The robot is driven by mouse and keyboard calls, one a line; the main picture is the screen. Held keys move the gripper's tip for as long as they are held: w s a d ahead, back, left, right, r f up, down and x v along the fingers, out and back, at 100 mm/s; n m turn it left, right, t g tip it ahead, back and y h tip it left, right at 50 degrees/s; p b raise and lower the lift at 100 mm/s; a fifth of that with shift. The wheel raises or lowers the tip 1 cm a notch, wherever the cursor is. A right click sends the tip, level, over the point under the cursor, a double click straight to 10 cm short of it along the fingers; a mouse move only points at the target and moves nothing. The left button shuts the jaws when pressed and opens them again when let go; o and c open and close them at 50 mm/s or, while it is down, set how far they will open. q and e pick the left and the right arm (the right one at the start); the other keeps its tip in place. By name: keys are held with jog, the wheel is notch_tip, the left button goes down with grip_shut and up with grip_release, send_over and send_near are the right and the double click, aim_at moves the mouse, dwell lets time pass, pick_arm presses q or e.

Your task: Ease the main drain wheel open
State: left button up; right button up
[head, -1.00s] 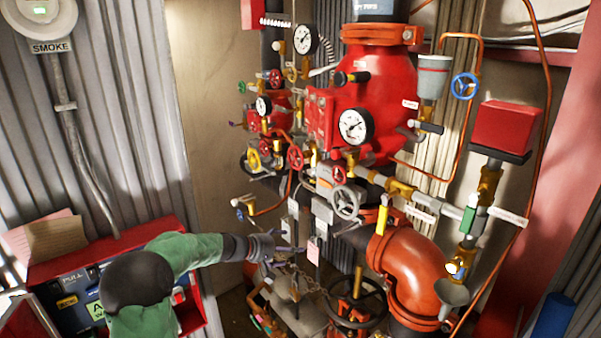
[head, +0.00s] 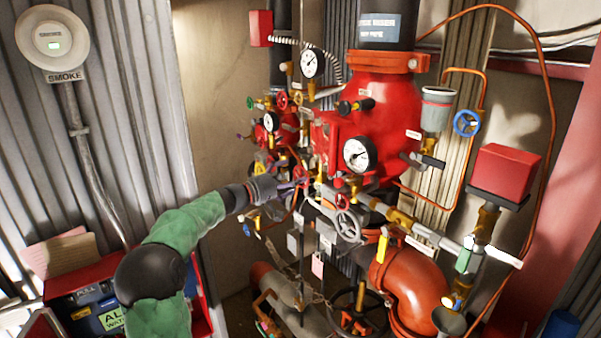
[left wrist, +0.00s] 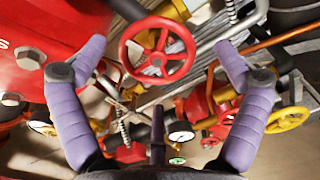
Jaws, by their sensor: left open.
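My left gripper (head: 300,184) is in front of the riser's valves in the head view, its purple fingers reaching right. In the left wrist view its two fingers are spread wide with nothing between the pads. A red handwheel (left wrist: 157,52) lies ahead between the fingertips, apart from both. Other wheels show in the head view: a grey spoked handwheel (head: 348,226) to the right of the gripper, a small red wheel (head: 341,182), and a large dark handwheel (head: 362,312) low down. No label I can read tells which is the main drain wheel. My right gripper is not seen.
A red valve body (head: 375,120) with a white gauge (head: 357,155) stands close behind the gripper. An orange pipe elbow (head: 415,290) is at lower right. An open red box (head: 200,300) is at lower left. Thin pipes and small valves crowd the area.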

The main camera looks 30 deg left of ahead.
aim_at(298, 176)
pick_arm(q)
jog(key=shift+p+x, duration=0.45)
jog(key=shift+x, duration=1.15)
jog(key=c, duration=0.8)
jog(key=shift+d+r, duration=0.1)
jog(key=c, duration=0.3)
jog(key=shift+c, duration=0.2)
